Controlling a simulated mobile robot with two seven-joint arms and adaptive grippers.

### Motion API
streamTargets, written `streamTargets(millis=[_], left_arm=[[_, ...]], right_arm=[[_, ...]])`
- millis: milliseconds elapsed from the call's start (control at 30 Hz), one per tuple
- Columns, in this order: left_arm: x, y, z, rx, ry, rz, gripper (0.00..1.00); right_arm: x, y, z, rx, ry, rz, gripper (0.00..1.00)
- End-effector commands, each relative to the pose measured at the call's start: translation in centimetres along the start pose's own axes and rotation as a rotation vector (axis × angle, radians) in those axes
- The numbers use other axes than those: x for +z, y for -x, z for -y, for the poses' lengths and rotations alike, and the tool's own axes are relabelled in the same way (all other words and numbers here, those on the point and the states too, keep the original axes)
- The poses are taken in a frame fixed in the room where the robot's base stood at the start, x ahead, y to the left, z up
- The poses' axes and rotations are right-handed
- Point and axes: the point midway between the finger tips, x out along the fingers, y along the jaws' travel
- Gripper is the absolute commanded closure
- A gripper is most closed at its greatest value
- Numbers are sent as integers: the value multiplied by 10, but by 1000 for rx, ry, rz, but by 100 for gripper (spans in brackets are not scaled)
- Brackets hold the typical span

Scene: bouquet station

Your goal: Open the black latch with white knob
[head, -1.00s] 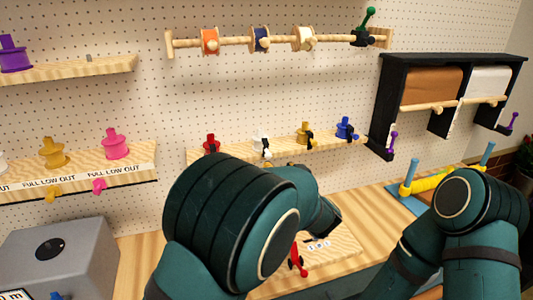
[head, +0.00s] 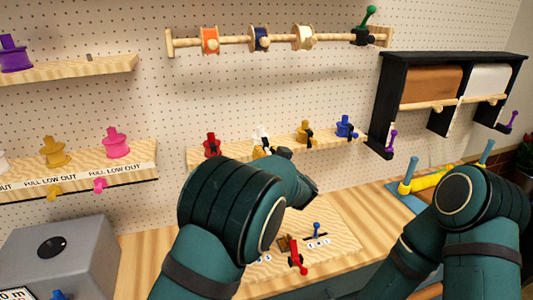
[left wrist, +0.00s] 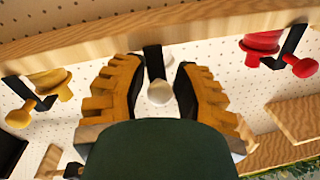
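The white knob (left wrist: 160,93) hangs at the end of its black latch (left wrist: 153,62) on the wooden shelf edge in the left wrist view. My left gripper (left wrist: 158,68) is open, with one yellow ribbed finger on each side of the latch and knob. Gaps show between the knob and both fingers. In the head view the white piece (head: 262,139) is on the middle shelf, and my left wrist partly hides it and its latch. My right arm is at the right of the head view; its gripper is not visible.
A red knob (left wrist: 304,67) and a yellow knob (left wrist: 18,118) on similar black latches flank the white one. A blue piece (head: 345,125) stands farther right on the shelf. A wooden board (head: 340,245) with a red handle (head: 297,260) lies below.

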Motion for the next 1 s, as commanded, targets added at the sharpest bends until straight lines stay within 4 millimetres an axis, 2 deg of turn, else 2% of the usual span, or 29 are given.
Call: streamTargets(millis=[33, 67, 1000], left_arm=[[0, 0, 0, 0, 0, 0, 92], [0, 0, 0, 0, 0, 0, 100], [0, 0, 1, -7, 3, -17, 100]], right_arm=[[0, 0, 0, 0, 0, 0, 53], [0, 0, 0, 0, 0, 0, 53], [0, -4, -1, 1, 0, 0, 53]])
